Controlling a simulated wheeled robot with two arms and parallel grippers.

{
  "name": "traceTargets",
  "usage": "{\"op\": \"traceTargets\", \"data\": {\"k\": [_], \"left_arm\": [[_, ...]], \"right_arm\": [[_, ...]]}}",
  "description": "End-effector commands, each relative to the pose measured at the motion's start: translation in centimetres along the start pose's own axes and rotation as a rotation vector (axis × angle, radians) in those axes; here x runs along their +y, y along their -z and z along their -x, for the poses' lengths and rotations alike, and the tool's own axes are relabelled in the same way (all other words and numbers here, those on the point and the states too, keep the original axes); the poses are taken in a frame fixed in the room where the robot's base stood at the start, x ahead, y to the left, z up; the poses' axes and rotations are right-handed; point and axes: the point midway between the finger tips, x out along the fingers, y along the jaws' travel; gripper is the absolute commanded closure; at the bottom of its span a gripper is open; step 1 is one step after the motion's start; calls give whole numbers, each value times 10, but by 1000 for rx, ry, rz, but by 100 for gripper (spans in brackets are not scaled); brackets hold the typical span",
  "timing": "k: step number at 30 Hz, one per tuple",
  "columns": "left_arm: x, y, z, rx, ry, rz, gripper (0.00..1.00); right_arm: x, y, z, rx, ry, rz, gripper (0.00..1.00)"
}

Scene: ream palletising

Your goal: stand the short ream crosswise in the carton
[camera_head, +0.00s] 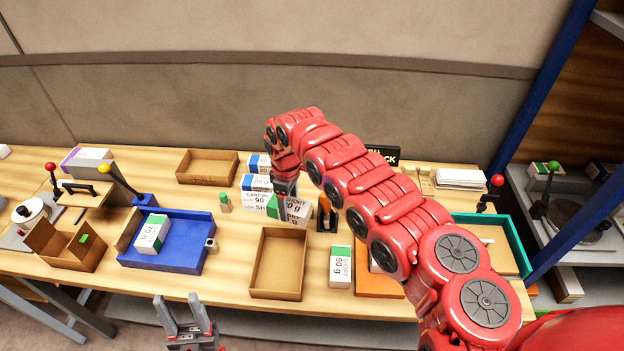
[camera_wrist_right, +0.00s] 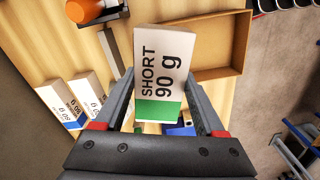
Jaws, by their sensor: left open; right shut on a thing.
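The short ream (camera_head: 295,210) is white with a green band and the print SHORT 90 g. My right gripper (camera_head: 286,188) is shut on it behind the front carton; in the right wrist view the ream (camera_wrist_right: 160,70) sits between the fingers (camera_wrist_right: 158,95). The open brown carton (camera_head: 253,268) stands at the front middle of the table and looks empty; it also shows in the right wrist view (camera_wrist_right: 238,45), beside the ream. How high the ream hangs is hard to tell. My left gripper (camera_head: 184,302) is open and empty in front of the table edge.
Another green-banded SHORT 90 g ream (camera_head: 340,267) is right of the carton. A blue tray (camera_head: 190,262) holds a ream at left. A second brown carton (camera_head: 190,178) is at the back. Blue-banded reams (camera_head: 256,183) are behind the held ream. My right arm hides much of the table's right.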

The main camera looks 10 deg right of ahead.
Motion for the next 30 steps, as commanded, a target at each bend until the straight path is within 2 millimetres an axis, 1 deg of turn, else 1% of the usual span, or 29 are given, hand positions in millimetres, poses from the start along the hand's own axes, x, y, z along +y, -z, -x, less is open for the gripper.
{"op": "traceTargets", "data": {"k": [1, 3, 7, 17, 21, 26, 30], "left_arm": [[0, 1, -3, 0, 0, 0, 50], [0, 1, -4, 0, 0, 0, 50], [0, 1, -5, 0, 0, 0, 50], [0, 1, -4, 0, 0, 0, 50], [0, 0, -1, 0, 0, 0, 50], [0, -1, 7, 0, 0, 0, 50], [1, -3, 18, 0, 0, 0, 50]], "right_arm": [[-9, 6, -10, -5, 0, 82, 100], [-16, 13, -20, -5, -3, 176, 100], [-23, 18, -30, -7, -6, 265, 100], [-23, 18, -32, -7, -7, 276, 100], [-23, 18, -33, -7, -8, 275, 100], [-23, 18, -44, -7, -7, 275, 100], [-24, 18, -57, -7, -6, 275, 100]]}}
